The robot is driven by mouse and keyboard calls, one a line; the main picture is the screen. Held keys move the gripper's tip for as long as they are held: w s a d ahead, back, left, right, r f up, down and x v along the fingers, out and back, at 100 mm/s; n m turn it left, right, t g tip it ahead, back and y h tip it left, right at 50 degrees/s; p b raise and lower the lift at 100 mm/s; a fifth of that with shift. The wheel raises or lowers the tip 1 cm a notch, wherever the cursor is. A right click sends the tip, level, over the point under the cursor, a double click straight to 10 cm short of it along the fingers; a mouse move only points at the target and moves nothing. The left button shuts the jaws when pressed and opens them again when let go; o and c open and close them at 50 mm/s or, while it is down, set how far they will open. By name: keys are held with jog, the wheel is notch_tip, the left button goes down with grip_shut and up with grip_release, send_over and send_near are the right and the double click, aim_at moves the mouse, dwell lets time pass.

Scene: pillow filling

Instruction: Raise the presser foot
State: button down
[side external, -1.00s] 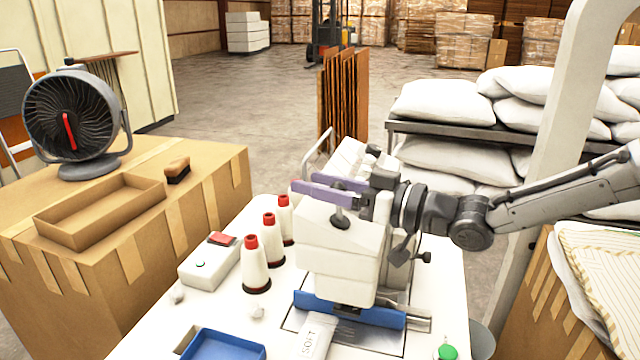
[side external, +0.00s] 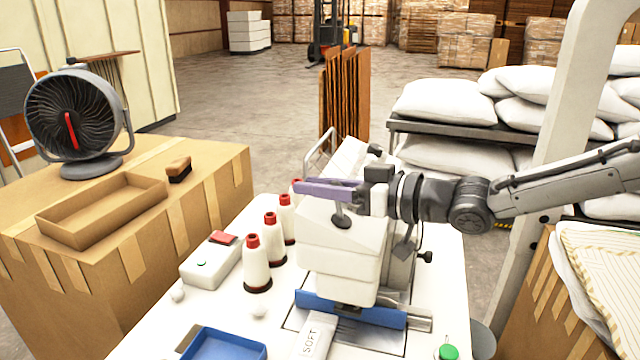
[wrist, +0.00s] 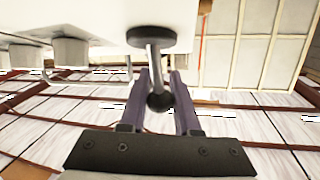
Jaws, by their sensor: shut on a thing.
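The white sewing machine head (side external: 340,262) stands on the table. Its lifter lever (wrist: 154,70) runs from a round dark hub (wrist: 152,37) to a dark ball end (wrist: 160,102); the hub also shows in the side view (side external: 341,221). My gripper (wrist: 162,75), with purple fingers, is shut on the lever, one finger on either side near the ball. In the side view my gripper (side external: 312,188) reaches in from the right. The presser foot under the head is too small and shaded to make out. A white piece marked SOFT (side external: 318,338) lies at the front of the blue-edged bed (side external: 365,313).
Several red-topped thread cones (side external: 257,268) and a white switch box (side external: 211,265) with a green light stand left of the head. A blue tray (side external: 222,345) is at the front, a green-topped item (side external: 448,352) at front right. Pillows (side external: 445,102) fill the rack behind.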

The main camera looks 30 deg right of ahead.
jog(key=shift+w+f, duration=0.1)
jog(key=c, duration=0.6)
grip_release()
jog(key=shift+c, duration=0.2)
jog(key=v, duration=1.3)
jog(key=shift+s+d, duration=0.2)
jog(key=shift+s, duration=0.1)
